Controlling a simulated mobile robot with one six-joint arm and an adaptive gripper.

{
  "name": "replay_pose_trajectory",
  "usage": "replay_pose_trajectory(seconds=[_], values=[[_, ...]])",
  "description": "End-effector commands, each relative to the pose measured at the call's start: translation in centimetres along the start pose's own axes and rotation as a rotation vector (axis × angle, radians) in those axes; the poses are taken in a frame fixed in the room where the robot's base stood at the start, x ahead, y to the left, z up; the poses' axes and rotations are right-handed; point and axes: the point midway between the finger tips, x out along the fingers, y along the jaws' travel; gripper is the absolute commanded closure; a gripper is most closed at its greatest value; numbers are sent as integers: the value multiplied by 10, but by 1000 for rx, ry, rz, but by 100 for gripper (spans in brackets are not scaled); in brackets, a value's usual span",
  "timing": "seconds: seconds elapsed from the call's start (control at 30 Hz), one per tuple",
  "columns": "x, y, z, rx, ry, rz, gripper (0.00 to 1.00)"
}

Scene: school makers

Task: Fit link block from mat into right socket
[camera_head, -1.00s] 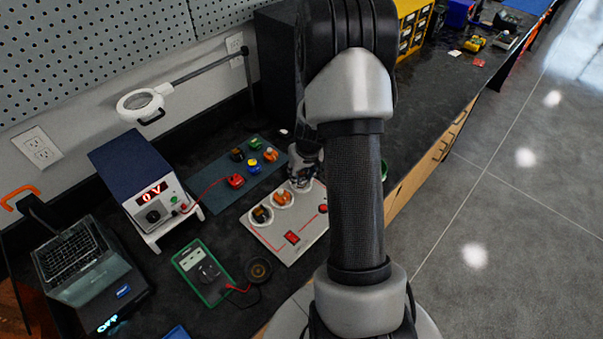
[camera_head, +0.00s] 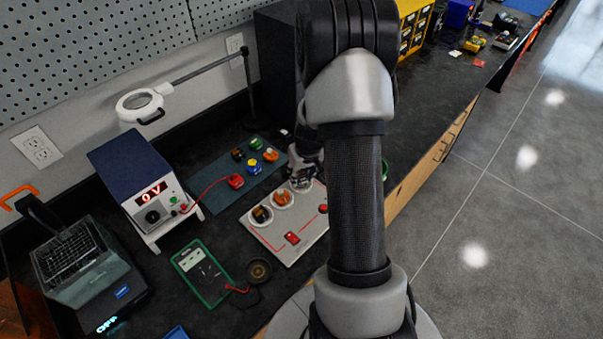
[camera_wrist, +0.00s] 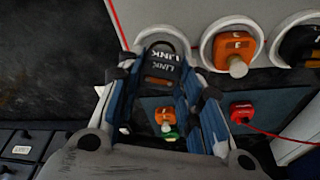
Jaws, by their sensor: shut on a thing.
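My gripper (camera_wrist: 165,88) is shut on the dark link block (camera_wrist: 161,69), which carries "LINK" lettering, in the wrist view. The block is at the right socket, whose pale rim (camera_wrist: 148,38) shows around its far side. I cannot tell whether it is fully seated. In the head view, my gripper (camera_head: 304,170) is over the right end of the light socket board (camera_head: 268,239), and the block is hidden there. The mat (camera_head: 208,200) lies behind the board with several coloured blocks on it.
An orange block (camera_head: 282,198) and a black block (camera_head: 261,215) fill the neighbouring sockets. A red plug (camera_head: 236,181) with a cable sits on the mat's edge. A power supply (camera_head: 143,185) and green multimeter (camera_head: 203,273) stand left. Open floor lies right.

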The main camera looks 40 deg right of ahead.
Motion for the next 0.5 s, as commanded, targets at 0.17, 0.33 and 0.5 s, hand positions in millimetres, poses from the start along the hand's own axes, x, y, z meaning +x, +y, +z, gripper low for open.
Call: replay_pose_trajectory(seconds=[0.17,0.33,0.5], values=[[0,0,0,0,1,0,84],[2,0,0,0,1,0,84],[6,0,1,0,1,0,84]])
